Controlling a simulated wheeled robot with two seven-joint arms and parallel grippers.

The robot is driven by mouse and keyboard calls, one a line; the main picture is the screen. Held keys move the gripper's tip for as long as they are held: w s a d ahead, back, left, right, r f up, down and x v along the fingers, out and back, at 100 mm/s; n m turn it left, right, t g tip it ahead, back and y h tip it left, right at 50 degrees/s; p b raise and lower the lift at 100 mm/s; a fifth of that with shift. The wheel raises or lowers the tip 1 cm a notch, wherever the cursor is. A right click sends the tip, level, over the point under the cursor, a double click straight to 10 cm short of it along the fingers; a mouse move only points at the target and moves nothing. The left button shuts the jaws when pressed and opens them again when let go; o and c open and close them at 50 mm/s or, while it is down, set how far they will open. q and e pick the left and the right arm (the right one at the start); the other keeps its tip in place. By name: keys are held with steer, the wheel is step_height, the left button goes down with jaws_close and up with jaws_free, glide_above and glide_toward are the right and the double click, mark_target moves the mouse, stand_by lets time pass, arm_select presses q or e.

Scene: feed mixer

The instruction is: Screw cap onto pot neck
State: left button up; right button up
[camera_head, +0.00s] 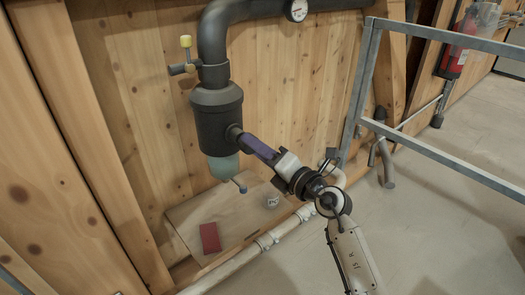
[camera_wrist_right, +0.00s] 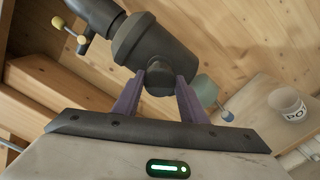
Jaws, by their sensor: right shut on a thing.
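A dark grey pot (camera_head: 218,113) hangs on a thick dark pipe against the wooden wall, with a translucent greenish bowl (camera_head: 223,167) below it. My right gripper (camera_head: 240,137) reaches in from the lower right, its purple fingers at the pot's side. In the wrist view the right gripper (camera_wrist_right: 160,82) is shut on a round dark cap (camera_wrist_right: 160,79), with a finger on each side of it. The cap is in front of the pot (camera_wrist_right: 155,42) at its side neck. The neck is hidden behind the cap, so I cannot tell how far they are engaged. My left gripper is not in view.
A yellow-handled valve (camera_head: 186,55) sticks out left of the pipe. A wooden shelf (camera_head: 185,215) below holds a red cloth-like item (camera_head: 209,238) and a white lettered tub (camera_head: 272,200). A blue-tipped drain lever (camera_head: 241,187) is under the bowl. A metal railing (camera_head: 440,157) stands at right.

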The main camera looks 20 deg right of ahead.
steer(key=shift+w, duration=0.25)
stand_by(0.4)
steer(key=shift+a+p, duration=0.1)
steer(key=shift+p, duration=1.1)
stand_by(1.0)
steer(key=shift+x, duration=1.55)
steer(key=o, duration=1.2)
